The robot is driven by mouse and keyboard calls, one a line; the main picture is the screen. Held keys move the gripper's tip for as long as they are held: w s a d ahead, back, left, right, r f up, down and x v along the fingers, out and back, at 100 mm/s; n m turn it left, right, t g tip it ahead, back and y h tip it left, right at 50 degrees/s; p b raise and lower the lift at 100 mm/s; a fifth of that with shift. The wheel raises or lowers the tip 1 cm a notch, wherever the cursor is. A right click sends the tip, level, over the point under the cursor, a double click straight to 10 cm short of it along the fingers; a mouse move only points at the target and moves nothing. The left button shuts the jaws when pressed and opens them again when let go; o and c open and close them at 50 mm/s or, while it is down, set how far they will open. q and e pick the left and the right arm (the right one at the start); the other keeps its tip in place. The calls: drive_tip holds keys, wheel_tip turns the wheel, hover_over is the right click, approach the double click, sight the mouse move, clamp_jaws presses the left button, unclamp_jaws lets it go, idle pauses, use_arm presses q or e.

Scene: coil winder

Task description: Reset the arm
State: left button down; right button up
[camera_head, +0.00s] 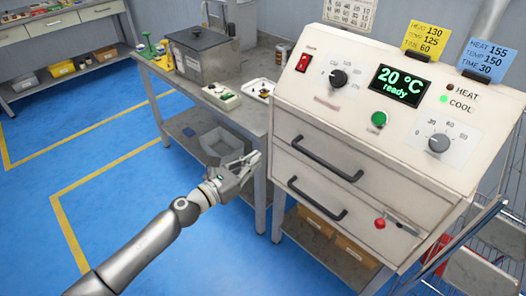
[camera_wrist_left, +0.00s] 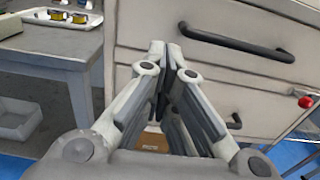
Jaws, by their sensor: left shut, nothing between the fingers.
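My left gripper (camera_head: 250,160) is in front of the left side of the machine's drawer front, level with the gap between table and machine. In the left wrist view the gripper (camera_wrist_left: 168,52) has its fingers together with nothing between them. The white machine (camera_head: 375,155) has two drawers, both closed, with dark handles: an upper handle (camera_head: 326,158) and a lower handle (camera_head: 316,199). The gripper is apart from both handles in the head view. The display (camera_head: 401,81) reads 20 °C, ready. My right gripper is not in view.
A grey table (camera_head: 250,112) left of the machine holds a metal box (camera_head: 207,58), small trays and bottles. A grey bin (camera_head: 220,141) sits on its lower shelf. A wire rack (camera_head: 500,240) stands at the right. The blue floor at left (camera_head: 110,130) is clear.

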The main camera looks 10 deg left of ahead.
use_arm(q)
drive_tip(key=s+a+f+n+g+y+p, duration=0.1)
drive_tip(key=s+a+f+n+y, duration=0.2)
drive_tip(key=f+n, duration=0.6)
drive_tip(key=s+a+f+n+g+y+p, duration=0.1)
drive_tip(key=a+f+n+y, duration=0.35)
drive_tip(key=f, duration=0.65)
drive_tip(key=s+a+f+n+g+y, duration=0.1)
drive_tip(key=s+a+f+n+g, duration=0.3)
drive_tip(key=s+f+n, duration=0.9)
drive_tip(key=s+f+n+g, duration=0.2)
drive_tip(key=s+f+n, duration=0.2)
drive_tip(key=s, duration=0.7)
drive_tip(key=s+f+n+g+y+p, duration=0.1)
drive_tip(key=s+f+n+g, duration=0.2)
drive_tip(key=s, duration=0.9)
drive_tip(key=s+d+f+n+g+p, duration=0.1)
drive_tip(key=s+f+n+g, duration=0.2)
drive_tip(key=s+f+n, duration=0.4)
drive_tip(key=s+f, duration=0.3)
drive_tip(key=s, duration=0.2)
drive_tip(key=shift+f, duration=0.3)
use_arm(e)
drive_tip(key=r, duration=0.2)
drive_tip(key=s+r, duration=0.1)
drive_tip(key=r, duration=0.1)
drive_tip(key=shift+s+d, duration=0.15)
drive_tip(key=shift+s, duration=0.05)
